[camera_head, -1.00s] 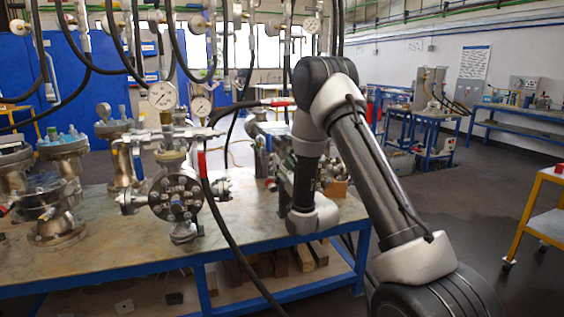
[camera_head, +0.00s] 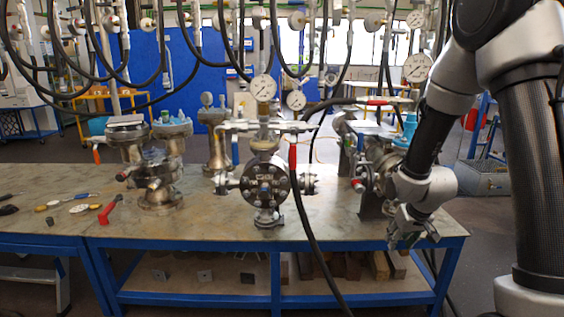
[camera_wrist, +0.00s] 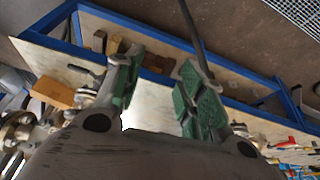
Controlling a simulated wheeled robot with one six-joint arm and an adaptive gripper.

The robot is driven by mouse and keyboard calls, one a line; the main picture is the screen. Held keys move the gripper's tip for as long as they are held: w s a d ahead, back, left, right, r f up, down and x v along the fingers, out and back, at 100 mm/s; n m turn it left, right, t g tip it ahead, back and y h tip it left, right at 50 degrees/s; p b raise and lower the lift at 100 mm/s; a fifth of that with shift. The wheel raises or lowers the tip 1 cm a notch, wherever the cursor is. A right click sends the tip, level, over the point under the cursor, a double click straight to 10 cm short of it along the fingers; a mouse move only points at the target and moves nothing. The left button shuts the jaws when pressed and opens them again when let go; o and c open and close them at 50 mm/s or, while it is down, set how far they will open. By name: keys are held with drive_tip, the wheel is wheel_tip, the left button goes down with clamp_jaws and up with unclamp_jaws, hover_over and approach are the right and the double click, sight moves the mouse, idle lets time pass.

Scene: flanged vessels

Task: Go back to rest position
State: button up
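My gripper (camera_head: 412,236) hangs at the right front edge of the workbench in the head view, below my bent arm. In the wrist view its two green-padded fingers (camera_wrist: 160,95) stand apart with nothing between them. A flanged vessel with a round bolted face (camera_head: 266,188) stands mid-bench, left of my gripper. Another flanged vessel (camera_head: 158,180) stands farther left. A third flanged assembly (camera_head: 372,175) stands at the right end, close to my arm and partly hidden by it.
The workbench (camera_head: 225,232) has a blue frame and a lower shelf with blocks. A red-handled tool (camera_head: 108,209) and other tools lie at its left. Black hoses hang overhead, and one black hose (camera_head: 312,235) runs down in front of the bench.

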drive_tip(key=s+d+r+m, duration=0.1)
drive_tip(key=s+r, duration=2.3)
drive_tip(key=s, duration=0.2)
drive_tip(key=shift+s+d, duration=0.15)
drive_tip(key=shift+d, duration=0.1)
